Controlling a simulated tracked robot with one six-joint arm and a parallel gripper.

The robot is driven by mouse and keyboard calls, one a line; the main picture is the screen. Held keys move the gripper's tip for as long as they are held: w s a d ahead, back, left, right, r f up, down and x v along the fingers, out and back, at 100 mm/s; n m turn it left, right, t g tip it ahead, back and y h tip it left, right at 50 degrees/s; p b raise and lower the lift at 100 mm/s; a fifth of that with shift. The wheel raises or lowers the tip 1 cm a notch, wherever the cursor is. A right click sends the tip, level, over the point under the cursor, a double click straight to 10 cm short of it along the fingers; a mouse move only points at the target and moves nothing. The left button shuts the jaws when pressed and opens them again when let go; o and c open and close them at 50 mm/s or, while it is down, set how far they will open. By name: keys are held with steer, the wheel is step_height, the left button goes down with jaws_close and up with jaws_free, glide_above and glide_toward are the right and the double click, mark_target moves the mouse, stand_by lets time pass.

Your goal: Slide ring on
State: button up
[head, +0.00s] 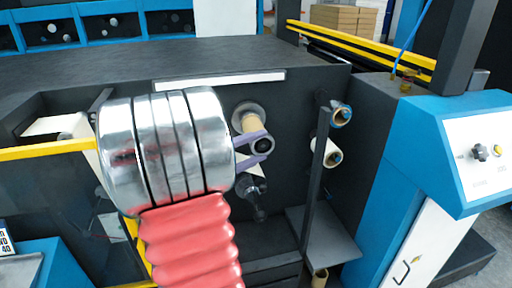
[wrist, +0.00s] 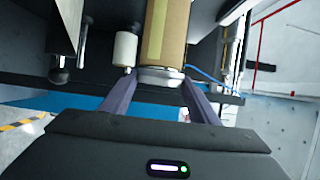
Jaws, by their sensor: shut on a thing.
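My gripper (head: 256,150) reaches in from the left in the head view, its two purple-grey fingers shut on a ring (head: 263,146). In the wrist view the fingers (wrist: 160,84) hold the pale silver ring (wrist: 160,75) between their tips. The tan cardboard roll (head: 254,124) sticks out from the dark machine panel just behind the ring. In the wrist view the roll (wrist: 166,32) is in line with the ring, which sits at its end. I cannot tell whether the ring is around the roll's end or only against it.
A white roll (head: 323,152) and another roll end (head: 341,115) stand to the right, near a dark upright post (head: 315,175). A dark knob (head: 254,190) is just below my gripper. A blue and white control cabinet (head: 440,150) stands at the right.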

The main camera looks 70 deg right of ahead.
stand_by(0.4)
steer(key=o, duration=1.5)
steer(key=shift+a, duration=0.1)
steer(key=v, duration=1.3)
steer(key=shift+w+a, duration=0.2)
steer(key=shift+a, duration=0.05)
